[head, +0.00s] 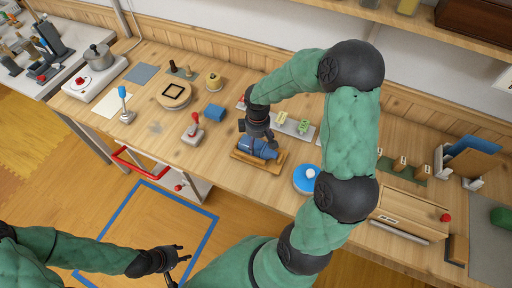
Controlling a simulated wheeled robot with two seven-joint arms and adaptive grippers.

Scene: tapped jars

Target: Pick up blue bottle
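The blue bottle (264,151) lies on its side on a small wooden tray (237,155) near the front edge of the counter. My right gripper (261,143) reaches down over the bottle from above. Its dark fingers overlap the bottle, one toward each end, and hide part of it. I cannot tell whether they grip it. The bottle appears to rest on the tray. My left gripper (180,266) is low at the bottom left, away from the counter and empty, with its fingers apart.
A blue cylinder (214,112) and a red-knobbed lever (195,130) stand left of the tray. A blue round-topped item (306,178) is to its right. A strip with green and yellow pieces (293,126) lies behind. A wooden box (405,212) stands further right.

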